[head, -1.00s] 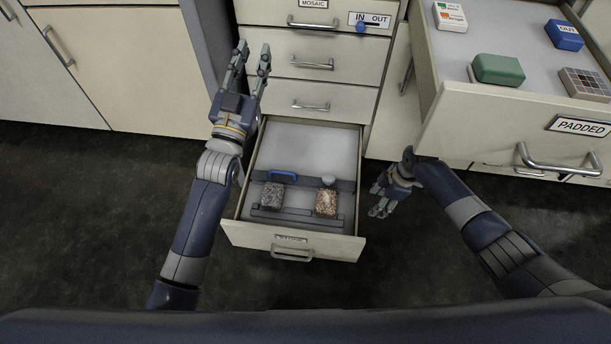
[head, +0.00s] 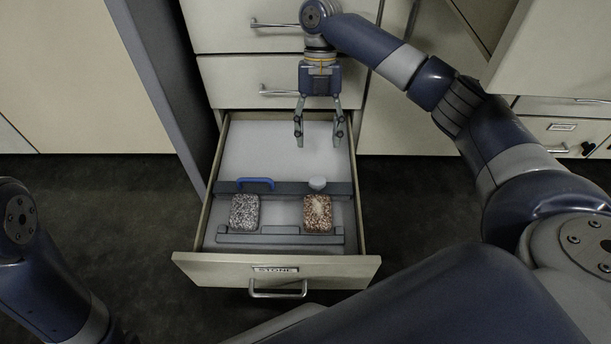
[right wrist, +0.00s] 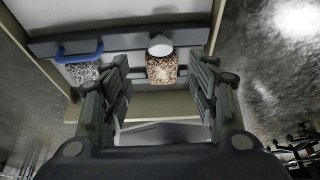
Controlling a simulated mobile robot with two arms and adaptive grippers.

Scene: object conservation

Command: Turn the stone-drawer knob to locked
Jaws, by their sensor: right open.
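The stone drawer (head: 195,262) is pulled open, with a "STONE" label and a bar handle on its front. A round pale knob (head: 317,183) stands on the grey rail inside, behind the reddish speckled stone sample (head: 317,212); the knob also shows in the right wrist view (right wrist: 160,45). I cannot read its setting. My right gripper (head: 320,140) is open and empty, pointing down over the rear of the drawer, behind the knob and apart from it. In the right wrist view the knob lies between the fingers' lines. Only my left arm shows, at lower left; its gripper is out of view.
A grey speckled stone (head: 245,212) sits left of the reddish one, with a blue handle (head: 256,183) behind it. A grey front rail (head: 280,237) runs before both stones. Closed drawers stand behind; another open drawer (head: 560,55) overhangs at upper right.

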